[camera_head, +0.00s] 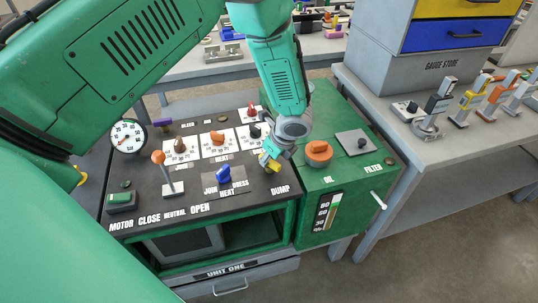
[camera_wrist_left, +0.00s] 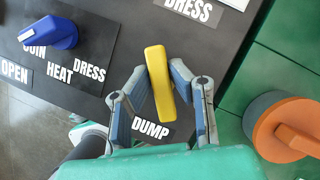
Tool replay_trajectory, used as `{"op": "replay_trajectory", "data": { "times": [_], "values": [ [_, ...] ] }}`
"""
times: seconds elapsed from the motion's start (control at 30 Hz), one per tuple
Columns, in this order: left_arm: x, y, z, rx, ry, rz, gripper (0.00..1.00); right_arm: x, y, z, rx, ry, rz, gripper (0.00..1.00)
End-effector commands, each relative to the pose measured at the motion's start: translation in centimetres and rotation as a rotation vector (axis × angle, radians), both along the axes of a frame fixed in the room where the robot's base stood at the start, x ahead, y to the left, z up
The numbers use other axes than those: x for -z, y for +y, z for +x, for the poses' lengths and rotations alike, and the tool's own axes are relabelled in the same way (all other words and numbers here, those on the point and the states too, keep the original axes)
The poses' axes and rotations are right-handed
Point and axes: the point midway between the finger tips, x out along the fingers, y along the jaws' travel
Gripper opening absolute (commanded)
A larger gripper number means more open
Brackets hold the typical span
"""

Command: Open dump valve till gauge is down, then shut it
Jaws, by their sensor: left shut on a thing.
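The dump valve has a yellow bar handle (camera_wrist_left: 159,80) above the DUMP label (camera_wrist_left: 150,129) on the dark panel. In the left wrist view the handle is slightly tilted from upright. My left gripper (camera_wrist_left: 160,84) is shut on it, one finger on each side. In the head view my left gripper (camera_head: 270,160) comes down on the panel's right part and partly hides the yellow handle (camera_head: 264,160). The round white gauge (camera_head: 127,136) stands at the panel's back left; its needle is too small to read surely. My right gripper is not in view.
A blue selector knob (camera_head: 223,175) and an orange-topped lever (camera_head: 172,172) are left of the valve. An orange oil cap (camera_head: 318,152) sits on the green tank to its right. A bench (camera_head: 430,165) with several clamps is at the far right.

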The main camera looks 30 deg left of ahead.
Motion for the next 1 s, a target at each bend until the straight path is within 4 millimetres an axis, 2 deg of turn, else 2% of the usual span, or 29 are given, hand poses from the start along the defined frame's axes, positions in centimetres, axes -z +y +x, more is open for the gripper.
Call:
{"op": "replay_trajectory", "data": {
  "times": [0.33, 0.7, 1.0],
  "values": [
    [0.0, -0.22, 0.17, -0.33, -0.006, -0.005, 0.0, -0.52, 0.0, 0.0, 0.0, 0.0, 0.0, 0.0],
    [0.06, -0.26, 0.15, -0.672, -0.007, -0.007, 0.0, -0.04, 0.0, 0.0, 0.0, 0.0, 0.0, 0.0],
    [0.04, -0.27, 0.12, -0.883, -0.007, -0.008, 0.0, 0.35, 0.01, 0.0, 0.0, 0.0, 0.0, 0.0]
  ]
}}
